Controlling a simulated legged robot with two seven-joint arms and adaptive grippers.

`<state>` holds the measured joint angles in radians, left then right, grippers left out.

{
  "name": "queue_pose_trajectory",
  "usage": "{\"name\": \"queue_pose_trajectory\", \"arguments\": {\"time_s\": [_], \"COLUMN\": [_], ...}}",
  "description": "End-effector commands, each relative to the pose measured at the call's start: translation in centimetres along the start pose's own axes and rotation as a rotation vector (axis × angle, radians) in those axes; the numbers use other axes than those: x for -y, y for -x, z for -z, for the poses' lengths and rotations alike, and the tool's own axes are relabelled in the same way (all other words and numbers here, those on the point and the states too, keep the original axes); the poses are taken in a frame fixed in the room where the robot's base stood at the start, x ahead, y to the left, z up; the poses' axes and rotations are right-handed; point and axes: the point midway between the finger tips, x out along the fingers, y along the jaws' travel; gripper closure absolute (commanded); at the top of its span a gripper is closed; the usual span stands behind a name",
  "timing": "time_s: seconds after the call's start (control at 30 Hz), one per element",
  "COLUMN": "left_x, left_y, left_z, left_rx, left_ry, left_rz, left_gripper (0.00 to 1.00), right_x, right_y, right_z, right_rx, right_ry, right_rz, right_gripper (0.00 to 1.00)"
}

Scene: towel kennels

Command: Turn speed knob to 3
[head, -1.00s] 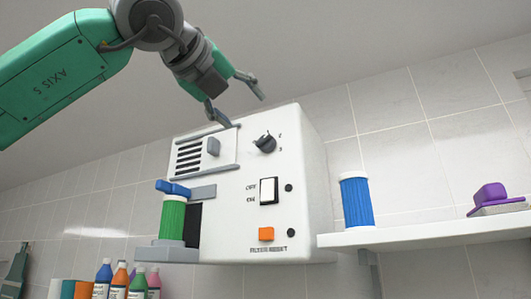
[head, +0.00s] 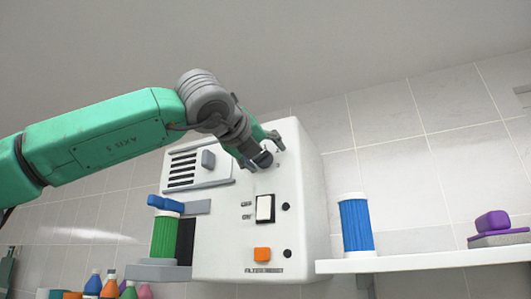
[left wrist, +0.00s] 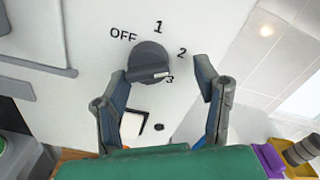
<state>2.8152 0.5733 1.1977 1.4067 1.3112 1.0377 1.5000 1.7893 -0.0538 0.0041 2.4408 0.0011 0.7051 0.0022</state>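The dark round speed knob (left wrist: 147,60) is on the white machine front (head: 225,220). OFF, 1, 2 and 3 are printed around it in the left wrist view. Its pale pointer mark lies on the side toward the 3. In the head view the knob (head: 262,159) is partly hidden by my left gripper (head: 261,147). In the left wrist view my left gripper (left wrist: 163,72) is open, with its fingers on either side of the knob. The left-hand finger is close to the knob; I cannot tell if it touches. The right-hand finger is apart from it. My right gripper is not in view.
Below the knob are a white rocker switch (head: 264,208) and an orange button (head: 262,254). A green ribbed cylinder (head: 165,237) stands at the machine's left. A blue cylinder (head: 355,226) and a purple block (head: 492,222) are on the right shelf (head: 420,259).

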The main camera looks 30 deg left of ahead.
Motion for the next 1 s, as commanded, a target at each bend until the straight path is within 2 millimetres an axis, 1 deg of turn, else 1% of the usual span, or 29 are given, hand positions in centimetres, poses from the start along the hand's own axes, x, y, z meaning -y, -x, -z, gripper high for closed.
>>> {"name": "queue_pose_trajectory", "arguments": {"time_s": [0.03, 0.13, 0.17, 0.2, 0.27, 0.3, 0.33, 1.0], "left_x": [-0.26, -0.19, -0.10, 0.07, 0.12, 0.12, 0.16, 0.05], "left_y": [-0.08, -0.05, -0.03, 0.01, 0.05, 0.06, 0.07, 0.11], "left_z": [-0.06, -0.02, 0.01, 0.06, 0.09, 0.12, 0.15, 0.45], "left_rx": [0.000, 0.000, 0.000, 0.000, 0.000, 0.000, 0.000, -0.007], "left_ry": [0.002, 0.002, 0.001, 0.000, 0.000, -0.001, -0.001, -0.009], "left_rz": [-0.002, -0.003, -0.003, -0.003, -0.004, -0.006, -0.008, -0.008], "left_gripper": [0.44, 0.44, 0.47, 0.61, 0.82, 0.91, 0.95, 0.94], "right_x": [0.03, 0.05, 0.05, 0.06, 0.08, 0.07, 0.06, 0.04], "right_y": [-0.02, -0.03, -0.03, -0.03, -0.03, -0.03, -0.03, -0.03], "right_z": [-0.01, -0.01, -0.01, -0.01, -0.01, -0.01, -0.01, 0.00], "right_rx": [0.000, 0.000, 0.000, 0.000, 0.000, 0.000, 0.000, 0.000], "right_ry": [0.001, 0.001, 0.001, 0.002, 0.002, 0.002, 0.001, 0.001], "right_rz": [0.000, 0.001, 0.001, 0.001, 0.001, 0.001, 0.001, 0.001], "right_gripper": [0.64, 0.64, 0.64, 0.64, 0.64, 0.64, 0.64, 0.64]}}
